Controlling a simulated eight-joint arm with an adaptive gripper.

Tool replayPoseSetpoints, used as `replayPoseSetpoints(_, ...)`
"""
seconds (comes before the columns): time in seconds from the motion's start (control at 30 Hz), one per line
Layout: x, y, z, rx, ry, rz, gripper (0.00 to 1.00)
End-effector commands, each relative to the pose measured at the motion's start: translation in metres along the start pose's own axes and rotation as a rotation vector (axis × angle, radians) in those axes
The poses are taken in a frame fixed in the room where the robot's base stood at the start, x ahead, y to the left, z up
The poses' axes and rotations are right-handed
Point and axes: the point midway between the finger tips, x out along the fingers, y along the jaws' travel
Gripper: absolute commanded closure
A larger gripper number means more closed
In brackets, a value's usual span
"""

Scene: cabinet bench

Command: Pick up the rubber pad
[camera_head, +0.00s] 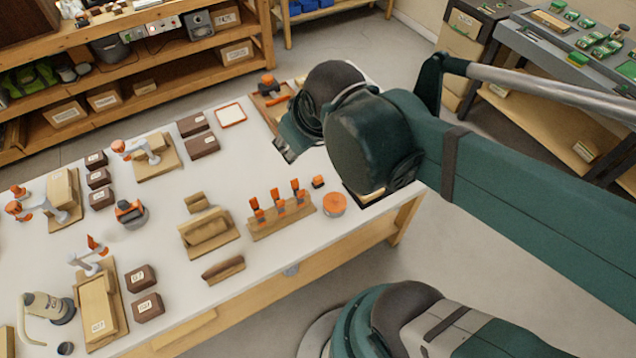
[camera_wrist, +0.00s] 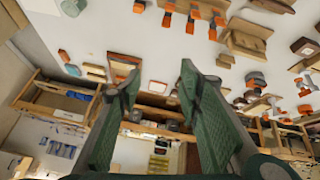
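I cannot tell for certain which object is the rubber pad. One flat candidate is a white square with a red-orange rim (camera_head: 231,115), lying on the white table (camera_head: 165,235) near its back edge. A similar flat square (camera_wrist: 158,88) shows between and beyond my fingers in the wrist view. My gripper (camera_wrist: 156,70) is open, with two green fingers apart and nothing between them. In the head view my arm hangs over the right end of the table and hides part of it, along with most of the gripper.
Dark brown boxes (camera_head: 205,145) stand left of the white square. A wooden rack with orange-topped pegs (camera_head: 282,215) and an orange disc (camera_head: 334,203) are near the front. A wooden tray with orange tools (camera_head: 269,88) sits at the back right. Some bare tabletop surrounds the square.

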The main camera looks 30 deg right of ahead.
Motion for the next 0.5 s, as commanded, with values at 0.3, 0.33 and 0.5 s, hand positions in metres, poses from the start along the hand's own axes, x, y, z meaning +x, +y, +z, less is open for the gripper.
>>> replayPoseSetpoints(0.3,0.042,0.01,0.002,-0.241,-0.097,0.018,0.65)
replayPoseSetpoints(0.33,0.046,0.011,0.002,-0.263,-0.106,0.019,0.65)
replayPoseSetpoints(0.5,0.068,0.017,0.004,-0.39,-0.16,0.02,0.65)
